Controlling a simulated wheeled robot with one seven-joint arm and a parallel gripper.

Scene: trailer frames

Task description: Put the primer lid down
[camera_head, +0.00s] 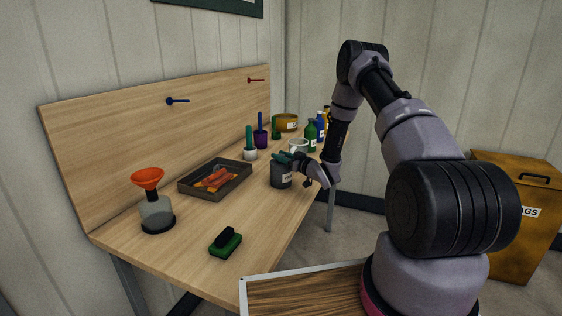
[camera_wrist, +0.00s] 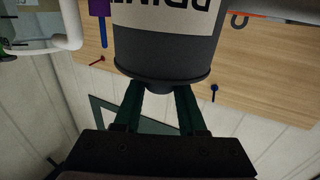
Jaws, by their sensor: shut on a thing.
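A dark grey primer can (camera_head: 281,179) with a white label stands upright on the wooden workbench. In the wrist view the can (camera_wrist: 165,50) appears upside down, with its lettering inverted. The dark primer lid (camera_wrist: 162,76) sits at the can's top, its rim in line with the can wall. I cannot tell whether it is fully seated. My gripper (camera_wrist: 162,92) has its two green fingers shut on the lid's small knob. In the head view my gripper (camera_head: 281,157) is directly over the can, where it partly hides the lid.
A dark tray (camera_head: 242,171) with orange-red items, an orange funnel on a jar (camera_head: 157,213) and a green brush (camera_head: 225,242) occupy the bench (camera_head: 190,252). Coloured bottles (camera_head: 311,133) and a white mug (camera_head: 298,145) stand close behind the can.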

